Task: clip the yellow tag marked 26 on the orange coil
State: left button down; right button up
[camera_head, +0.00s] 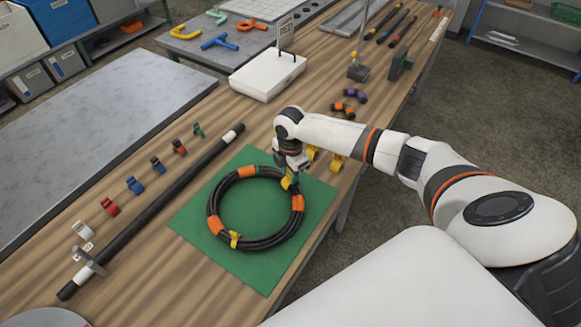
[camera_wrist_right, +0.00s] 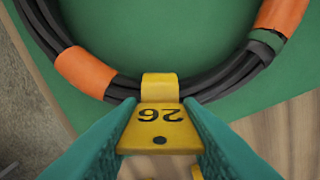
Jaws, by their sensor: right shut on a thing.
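The orange coil (camera_head: 219,187) is a ring of black hose with orange bands, lying on a green mat (camera_head: 196,216). It also shows in the right wrist view (camera_wrist_right: 84,71). My right gripper (camera_head: 291,180) is over the coil's far right side, shut on the yellow tag marked 26 (camera_wrist_right: 158,129). The tag's clip end overlaps the black hose between two orange bands. I cannot tell whether it grips the hose or sits just above it. Another yellow tag (camera_head: 235,239) sits on the coil's near side. My left gripper is not in view.
Two yellow tags (camera_head: 337,162) lie beside the mat, near the table's right edge. Left of the mat is a long black bar (camera_head: 160,205), with several coloured clips (camera_head: 134,185) beyond it. A white box (camera_head: 267,75) stands behind. The coil's centre is clear.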

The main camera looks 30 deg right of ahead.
jog(key=shift+f+b, duration=0.3)
jog(key=shift+f, duration=0.25)
jog(key=o, duration=1.1)
jog(key=shift+c, duration=0.2)
jog(key=shift+r, duration=0.1)
notch_tip(320, 180, up, 12)
jog(key=shift+f+b, duration=0.1)
jog(key=shift+b, duration=0.6)
